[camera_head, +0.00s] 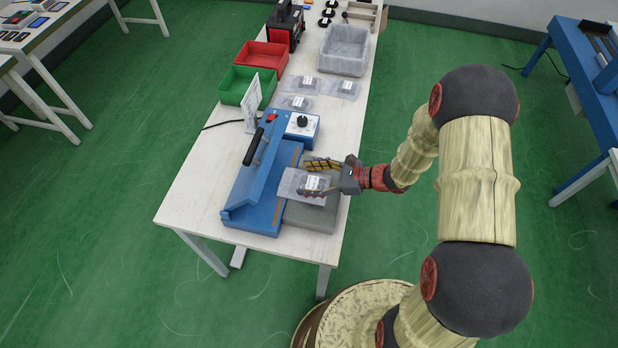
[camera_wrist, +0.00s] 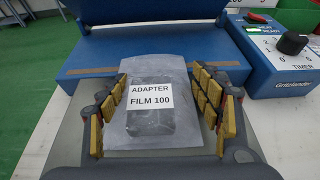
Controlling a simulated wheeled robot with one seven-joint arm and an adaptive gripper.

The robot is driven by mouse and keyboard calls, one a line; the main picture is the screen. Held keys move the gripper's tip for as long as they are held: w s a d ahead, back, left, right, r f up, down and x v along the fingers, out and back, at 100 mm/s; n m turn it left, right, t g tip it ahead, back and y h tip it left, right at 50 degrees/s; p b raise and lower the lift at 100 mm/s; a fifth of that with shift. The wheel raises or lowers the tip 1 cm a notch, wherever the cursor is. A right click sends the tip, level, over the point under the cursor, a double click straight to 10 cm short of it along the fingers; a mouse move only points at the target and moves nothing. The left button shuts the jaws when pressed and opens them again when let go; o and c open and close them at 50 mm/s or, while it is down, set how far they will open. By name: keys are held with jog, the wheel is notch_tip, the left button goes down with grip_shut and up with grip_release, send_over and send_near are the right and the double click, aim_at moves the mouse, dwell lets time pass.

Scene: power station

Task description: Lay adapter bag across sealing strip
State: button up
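The adapter bag (camera_head: 291,184) is a clear grey pouch with a dark block inside. In the wrist view the bag (camera_wrist: 150,141) has a white label reading "ADAPTER FILM 100". The sealing strip (camera_wrist: 97,72) is a thin brown line on the blue sealer (camera_head: 246,197). The bag's far end overlaps the middle of the strip and hides it there. The near part is over a grey platform (camera_head: 309,216). My gripper (camera_head: 318,177) has its fingers spread at the bag's two side edges, with gaps beside the block. I cannot tell whether the fingertips touch the film.
The sealer's blue arm (camera_head: 253,160) is raised behind the bag. A timer box (camera_head: 303,128) with a black knob stands beside it. More bags (camera_head: 341,88), a green bin (camera_head: 236,86), a red bin (camera_head: 262,58) and a grey bin (camera_head: 344,51) are farther along the table.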

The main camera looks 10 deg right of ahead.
jog(key=o, duration=0.4)
jog(key=shift+o, duration=0.2)
jog(key=shift+r, duration=0.15)
jog(key=p+v, duration=0.3)
jog(key=v, duration=0.9)
jog(key=s+a+r+n+g+h, duration=0.2)
jog(key=s+r+n+h, duration=0.15)
jog(key=r+n, duration=0.3)
jog(key=s+a+r+n+g+h, duration=0.2)
jog(key=s+a+r+n+g, duration=0.1)
jog(key=s+r+n, duration=0.4)
jog(key=s+d+r+n+t+h, duration=0.2)
jog(key=s+r+n+h, duration=0.1)
jog(key=r, duration=0.4)
jog(key=s+d+r+n+t+h, duration=0.3)
jog(key=r+n, duration=0.3)
jog(key=r, duration=0.2)
jog(key=shift+s+h, duration=0.25)
jog(key=shift+h, duration=0.3)
